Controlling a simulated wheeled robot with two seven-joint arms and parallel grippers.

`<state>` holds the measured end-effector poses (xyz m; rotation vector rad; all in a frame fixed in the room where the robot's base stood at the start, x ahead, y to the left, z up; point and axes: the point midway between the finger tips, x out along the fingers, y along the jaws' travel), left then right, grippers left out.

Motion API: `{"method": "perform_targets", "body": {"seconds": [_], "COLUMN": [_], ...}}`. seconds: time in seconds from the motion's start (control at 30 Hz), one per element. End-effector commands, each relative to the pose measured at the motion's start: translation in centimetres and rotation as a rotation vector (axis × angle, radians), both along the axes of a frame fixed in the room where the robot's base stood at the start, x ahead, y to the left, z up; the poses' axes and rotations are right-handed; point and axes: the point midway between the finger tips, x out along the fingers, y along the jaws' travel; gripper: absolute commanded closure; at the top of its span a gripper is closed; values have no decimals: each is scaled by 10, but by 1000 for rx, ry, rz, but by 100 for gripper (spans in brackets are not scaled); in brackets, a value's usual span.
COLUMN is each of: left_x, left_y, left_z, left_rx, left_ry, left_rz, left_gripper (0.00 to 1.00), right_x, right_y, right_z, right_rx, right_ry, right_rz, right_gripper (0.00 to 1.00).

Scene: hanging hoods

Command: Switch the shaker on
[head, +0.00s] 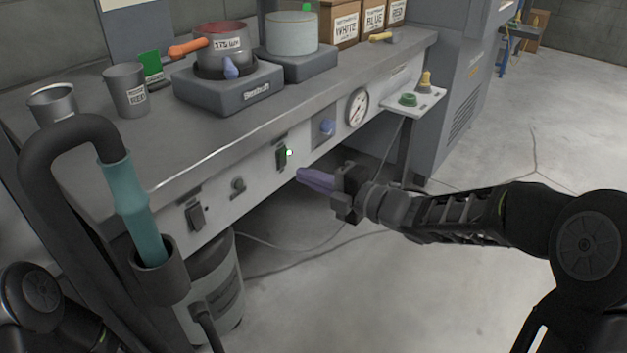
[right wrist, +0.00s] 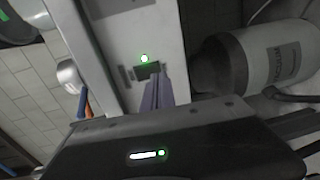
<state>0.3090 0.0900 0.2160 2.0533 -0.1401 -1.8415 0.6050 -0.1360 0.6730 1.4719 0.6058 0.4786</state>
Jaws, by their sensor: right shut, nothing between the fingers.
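The switch (right wrist: 147,72) and lit lamp (right wrist: 144,58) also show in the right wrist view. My right gripper (head: 302,175) is shut and empty, its purple fingertips just below and right of the switch. In the right wrist view the fingertips (right wrist: 155,80) overlap the switch's edge; touching cannot be told. My left gripper is out of view.
A teal hose handle (head: 138,210) rises at the front left above a vacuum can (head: 222,290). The floor to the right is mostly clear.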

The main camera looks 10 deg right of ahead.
Motion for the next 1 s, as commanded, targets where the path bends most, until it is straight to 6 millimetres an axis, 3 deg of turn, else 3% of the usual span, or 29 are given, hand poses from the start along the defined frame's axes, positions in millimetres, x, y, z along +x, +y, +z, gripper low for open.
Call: {"method": "perform_targets", "body": {"seconds": [0.6, 1.0], "left_x": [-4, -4], "left_y": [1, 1], "left_z": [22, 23], "left_rx": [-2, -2], "left_ry": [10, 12], "left_rz": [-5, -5], "left_gripper": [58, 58], "right_x": [-69, -76], "right_y": [-59, -63], "right_z": [-10, -12], "right_rx": [-1, 0], "right_ry": [-1, -1], "right_rz": [-3, 0], "right_gripper": [100, 100]}}
